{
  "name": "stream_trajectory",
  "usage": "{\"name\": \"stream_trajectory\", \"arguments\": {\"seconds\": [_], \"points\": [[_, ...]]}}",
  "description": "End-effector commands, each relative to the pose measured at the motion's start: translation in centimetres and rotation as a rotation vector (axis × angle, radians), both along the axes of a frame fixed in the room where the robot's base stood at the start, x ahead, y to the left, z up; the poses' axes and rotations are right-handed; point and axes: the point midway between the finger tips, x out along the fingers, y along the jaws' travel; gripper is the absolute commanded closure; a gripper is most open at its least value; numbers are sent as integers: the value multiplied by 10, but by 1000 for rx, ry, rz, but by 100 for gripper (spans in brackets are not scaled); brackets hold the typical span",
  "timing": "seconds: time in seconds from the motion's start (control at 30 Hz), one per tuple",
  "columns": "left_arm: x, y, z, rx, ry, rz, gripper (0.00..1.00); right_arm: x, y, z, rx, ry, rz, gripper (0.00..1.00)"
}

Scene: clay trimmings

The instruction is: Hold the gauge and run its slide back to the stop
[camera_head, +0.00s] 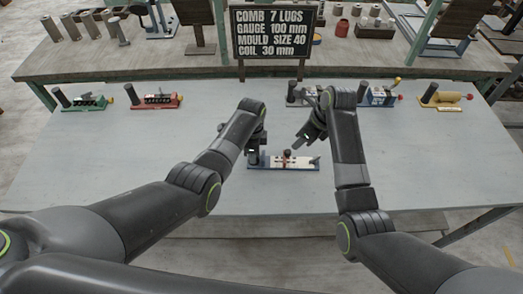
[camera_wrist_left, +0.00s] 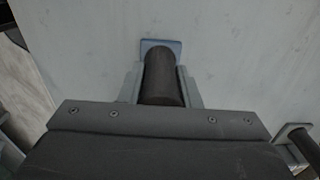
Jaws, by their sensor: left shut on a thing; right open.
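The gauge (camera_head: 300,163) lies on the pale table in front of me, with a blue base and a white strip. Its slide with a red knob (camera_head: 287,155) stands near the middle of the strip. My left gripper (camera_head: 253,149) is shut on the dark upright handle at the gauge's left end. The left wrist view shows this handle (camera_wrist_left: 163,78) between the two fingers, with a bit of blue base (camera_wrist_left: 172,44) beyond. My right gripper (camera_head: 301,143) is open and empty, above the right part of the gauge and apart from the knob.
A green device (camera_head: 88,103) and a red device (camera_head: 158,101) stand at the back left. A grey device (camera_head: 300,95), a blue device (camera_head: 380,96) and a yellow device (camera_head: 447,98) stand at the back right. A black sign (camera_head: 275,34) reads "GAUGE 100 mm" among other lines. Table around the gauge is clear.

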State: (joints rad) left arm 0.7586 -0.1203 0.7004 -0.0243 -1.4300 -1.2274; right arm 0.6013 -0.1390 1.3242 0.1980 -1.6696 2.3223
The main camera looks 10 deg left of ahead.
Motion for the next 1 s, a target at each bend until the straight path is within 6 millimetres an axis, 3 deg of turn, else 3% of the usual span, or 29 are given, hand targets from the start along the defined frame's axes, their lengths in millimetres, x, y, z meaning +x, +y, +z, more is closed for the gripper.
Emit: {"name": "stream_trajectory", "arguments": {"seconds": [0.3, 0.7, 0.87, 1.0], "points": [[0, 0, 0, 0, 0, 0, 100, 1, -24, -14, 163, -30, 164, 57], [0, 0, 0, 0, 0, 0, 100, 3, -54, -11, 384, -133, 309, 57], [0, 0, 0, 0, 0, 0, 100, 4, -53, -13, 407, -144, 319, 57], [0, 0, 0, 0, 0, 0, 100, 6, -39, -25, 409, -144, 319, 57]]}}
